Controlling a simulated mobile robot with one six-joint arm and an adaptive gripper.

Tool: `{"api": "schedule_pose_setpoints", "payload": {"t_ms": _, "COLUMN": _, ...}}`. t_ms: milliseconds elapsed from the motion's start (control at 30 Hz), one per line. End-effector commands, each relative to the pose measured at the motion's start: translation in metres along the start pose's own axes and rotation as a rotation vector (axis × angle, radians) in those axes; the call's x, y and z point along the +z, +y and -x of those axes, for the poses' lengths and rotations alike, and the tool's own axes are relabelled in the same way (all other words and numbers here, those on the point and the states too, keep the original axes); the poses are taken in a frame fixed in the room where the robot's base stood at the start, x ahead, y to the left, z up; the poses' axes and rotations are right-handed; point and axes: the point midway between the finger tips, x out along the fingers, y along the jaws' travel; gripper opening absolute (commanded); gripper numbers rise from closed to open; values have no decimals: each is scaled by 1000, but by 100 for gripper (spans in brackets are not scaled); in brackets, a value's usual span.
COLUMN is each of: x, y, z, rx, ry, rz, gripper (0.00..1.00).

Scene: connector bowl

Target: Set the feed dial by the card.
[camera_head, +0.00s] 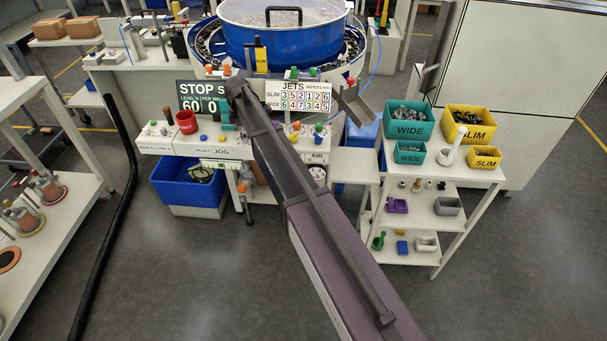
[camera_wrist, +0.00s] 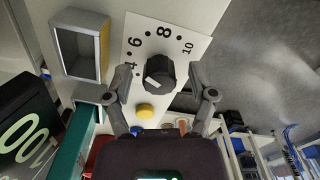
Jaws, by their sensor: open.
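The feed dial (camera_wrist: 160,72) is a dark knob on a white scale plate (camera_wrist: 190,33) in the wrist view. The numbers 4, 6, 8 and 10 show beside black dots. A white mark on the knob lies toward its lower left, on the side of the 4; the exact reading is unclear. My gripper (camera_wrist: 159,84) is open, one finger on each side of the knob; contact cannot be told. In the head view, a white card (camera_head: 299,97) headed JETS has SLIM and WIDE number rows, and a yellow SLIM tag (camera_head: 261,57) stands at the blue bowl (camera_head: 285,42).
A yellow button (camera_wrist: 145,111) sits just below the dial, and a grey-framed box (camera_wrist: 79,46) stands left. WIDE and SLIM bins (camera_head: 408,127) stand on the right cart. The floor between is clear.

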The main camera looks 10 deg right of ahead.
Motion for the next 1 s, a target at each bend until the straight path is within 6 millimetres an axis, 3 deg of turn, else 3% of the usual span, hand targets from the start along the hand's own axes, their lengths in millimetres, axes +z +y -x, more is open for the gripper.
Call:
{"api": "schedule_pose_setpoints", "payload": {"t_ms": 267, "x": 0, "y": 0, "z": 0, "rx": 0, "ry": 0, "rz": 180, "gripper": 73}}
{"api": "schedule_pose_setpoints", "payload": {"t_ms": 1000, "x": 0, "y": 0, "z": 67, "rx": 0, "ry": 0, "rz": 179, "gripper": 73}}
